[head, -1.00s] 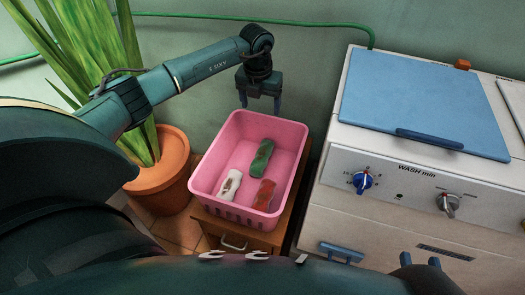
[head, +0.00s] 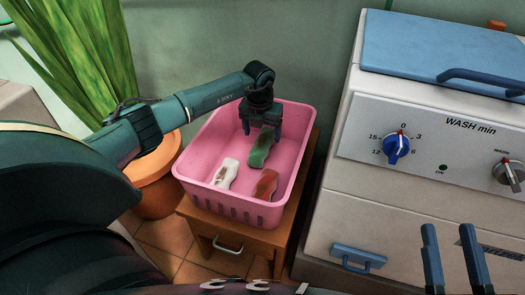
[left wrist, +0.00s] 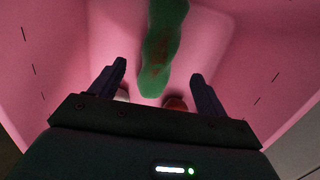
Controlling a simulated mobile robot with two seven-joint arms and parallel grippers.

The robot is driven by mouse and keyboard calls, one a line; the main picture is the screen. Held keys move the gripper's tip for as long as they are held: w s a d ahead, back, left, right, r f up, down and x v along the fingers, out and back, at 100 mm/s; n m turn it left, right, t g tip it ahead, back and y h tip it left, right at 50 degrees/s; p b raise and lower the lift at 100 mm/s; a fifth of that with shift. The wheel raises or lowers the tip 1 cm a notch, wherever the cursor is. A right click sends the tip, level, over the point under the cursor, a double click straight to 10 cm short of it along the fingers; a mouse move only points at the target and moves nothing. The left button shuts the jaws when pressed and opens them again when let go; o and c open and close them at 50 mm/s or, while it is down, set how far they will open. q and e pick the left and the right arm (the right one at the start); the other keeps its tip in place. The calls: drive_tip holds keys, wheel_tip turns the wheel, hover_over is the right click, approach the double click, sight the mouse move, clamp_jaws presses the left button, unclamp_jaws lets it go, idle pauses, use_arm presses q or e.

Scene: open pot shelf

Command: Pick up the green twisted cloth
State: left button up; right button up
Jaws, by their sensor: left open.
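The green twisted cloth (head: 261,151) lies in the pink basket (head: 197,199), toward its back. My left gripper (head: 261,130) is open and reaches down into the basket at the cloth's far end. In the left wrist view, the green cloth (left wrist: 163,50) runs lengthwise and its near end shows between the two spread fingers of my left gripper (left wrist: 158,72). I cannot tell whether the fingers touch it. My right gripper (head: 449,230) is open and empty at the lower right, in front of the washing machine.
A white cloth (head: 225,173) and a red cloth (head: 265,185) lie nearer the basket's front. The basket stands on a small wooden cabinet (head: 229,241). A washing machine (head: 345,210) stands close on the right, and a potted plant (head: 155,185) on the left.

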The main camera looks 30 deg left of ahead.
sight(262, 141)
use_arm(q)
drive_tip(key=f+b, duration=0.2)
drive_tip(key=f, duration=0.1)
drive_tip(key=w+f+b, duration=0.1)
drive_tip(key=f, duration=0.1)
drive_tip(key=shift+a, duration=0.25)
drive_tip(key=shift+f, duration=0.35)
use_arm(e)
drive_tip(key=r+n+y, duration=0.1)
drive_tip(key=r+n+t+y, duration=0.1)
drive_tip(key=r, duration=0.1)
drive_tip(key=r+n+y, duration=0.1)
drive_tip(key=shift+w+d+r+n+y, duration=0.25)
drive_tip(key=shift+w+r+n+y, duration=0.05)
drive_tip(key=shift+n+y, duration=0.1)
use_arm(q)
drive_tip(key=shift+c, duration=0.4)
drive_tip(key=c, duration=1.1)
drive_tip(key=shift+r, duration=0.1)
